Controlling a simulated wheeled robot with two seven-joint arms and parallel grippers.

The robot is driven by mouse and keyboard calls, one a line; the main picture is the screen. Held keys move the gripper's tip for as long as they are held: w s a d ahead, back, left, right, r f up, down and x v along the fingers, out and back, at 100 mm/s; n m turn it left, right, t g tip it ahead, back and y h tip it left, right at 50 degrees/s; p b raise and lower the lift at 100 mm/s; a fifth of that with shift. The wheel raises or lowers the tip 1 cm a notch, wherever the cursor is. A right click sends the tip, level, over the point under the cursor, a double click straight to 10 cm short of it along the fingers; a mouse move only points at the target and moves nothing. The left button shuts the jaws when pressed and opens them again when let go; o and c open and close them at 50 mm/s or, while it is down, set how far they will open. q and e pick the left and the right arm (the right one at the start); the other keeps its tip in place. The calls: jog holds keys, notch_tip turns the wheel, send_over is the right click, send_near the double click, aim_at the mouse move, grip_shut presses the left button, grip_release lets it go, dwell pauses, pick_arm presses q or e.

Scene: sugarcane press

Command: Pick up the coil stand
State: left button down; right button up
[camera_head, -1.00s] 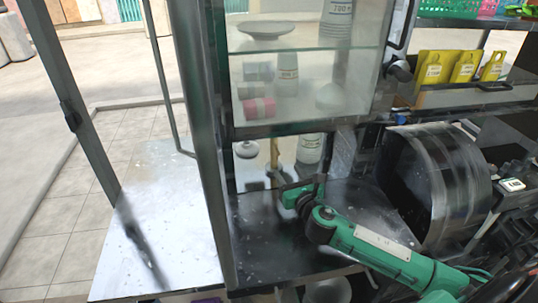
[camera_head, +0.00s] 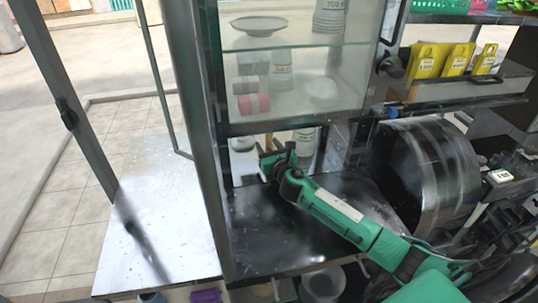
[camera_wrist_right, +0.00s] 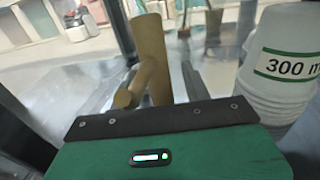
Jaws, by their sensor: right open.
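A tan upright post with a short side branch, which looks like the coil stand (camera_wrist_right: 151,48), stands in the right wrist view just ahead of my right gripper. My right gripper (camera_head: 276,160) is open in the lower bay of the glass cabinet, above the dark counter. In the wrist view its dark fingers (camera_wrist_right: 160,85) are on either side of the post's lower part; I cannot tell whether they touch it. In the head view the gripper mostly hides the post. My left gripper is not in view.
A stack of white cups marked 300 ml (camera_wrist_right: 285,65) stands close on the right in the wrist view. The glass cabinet (camera_head: 290,128) is just above my gripper, and its frame post (camera_head: 200,150) is left. A dark metal drum (camera_head: 430,175) stands right.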

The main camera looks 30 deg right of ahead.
jog(key=shift+w, duration=0.55)
grip_shut()
jog(key=shift+r, duration=0.1)
jog(key=shift+d+r, duration=0.1)
